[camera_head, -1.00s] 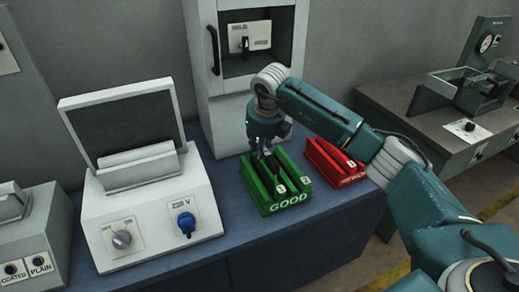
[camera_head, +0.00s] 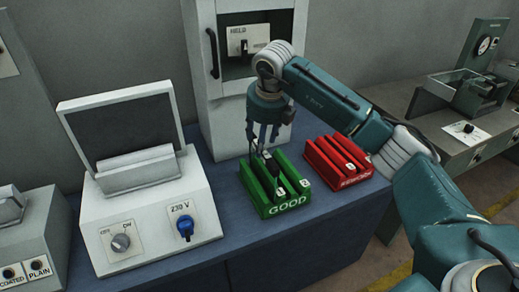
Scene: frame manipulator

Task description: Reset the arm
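My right arm comes in from the right, and its teal gripper (camera_head: 264,148) hangs pointing down over the green rack marked GOOD (camera_head: 287,205). Its fingers look spread apart, with nothing visible held between them. A dark, thin piece (camera_head: 273,168) stands in a slot of the green rack, just under and beside the fingertips. Whether the fingers still touch it cannot be told. My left gripper is not in view.
A red rack (camera_head: 337,160) stands right of the green one on the blue bench (camera_head: 330,222). A white open-lidded device (camera_head: 150,215) with a knob and blue plug is at left. A tall white cabinet (camera_head: 222,125) stands behind.

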